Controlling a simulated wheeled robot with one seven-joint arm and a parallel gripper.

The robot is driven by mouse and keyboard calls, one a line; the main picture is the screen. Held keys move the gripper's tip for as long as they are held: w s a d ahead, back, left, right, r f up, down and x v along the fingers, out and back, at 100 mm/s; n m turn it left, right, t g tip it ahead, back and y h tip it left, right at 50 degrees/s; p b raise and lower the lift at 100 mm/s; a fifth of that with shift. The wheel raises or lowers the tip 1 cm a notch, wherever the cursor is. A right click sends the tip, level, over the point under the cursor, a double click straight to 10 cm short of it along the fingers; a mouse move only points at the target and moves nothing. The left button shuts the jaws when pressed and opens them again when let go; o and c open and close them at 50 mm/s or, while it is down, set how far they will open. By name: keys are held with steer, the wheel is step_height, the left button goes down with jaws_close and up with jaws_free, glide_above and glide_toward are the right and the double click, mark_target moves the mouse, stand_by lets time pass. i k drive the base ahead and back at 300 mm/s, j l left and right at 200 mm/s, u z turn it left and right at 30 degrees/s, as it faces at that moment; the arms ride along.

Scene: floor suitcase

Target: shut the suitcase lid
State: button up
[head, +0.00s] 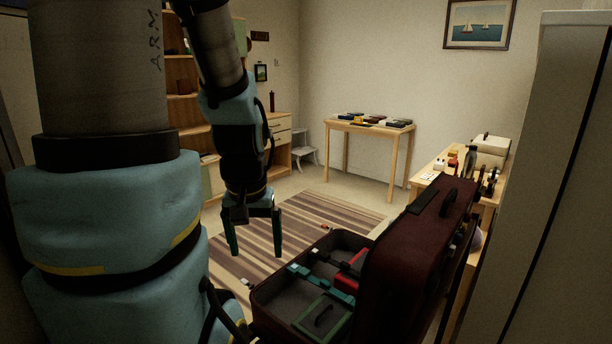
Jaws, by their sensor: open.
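The dark red suitcase stands open on the floor at the bottom right of the head view. Its lid (420,245) is raised close to upright on the right side, with a black handle on its top edge. The suitcase base (262,309) has a grey lining and holds teal-edged items, a red item and a green-framed item. My gripper (255,247) hangs from my arm to the left of the base and higher up, pointing down. Its two teal fingers are spread apart with nothing between them. It is apart from the lid. My arm hides the left part of the view.
A striped rug (325,215) covers the floor behind the suitcase. A small wooden table (370,128) with items stands at the back wall. A side table (433,165) with several objects stands close behind the lid. A pale upright panel (555,180) fills the right edge.

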mark_target(404, 266)
steer(key=k+l+z, duration=0.15)
steer(key=l, duration=0.25)
steer(key=k+l+z, duration=0.15)
steer(key=l, duration=0.25)
steer(key=l+z, duration=0.2)
steer(key=l, duration=0.2)
steer(key=k, duration=0.05)
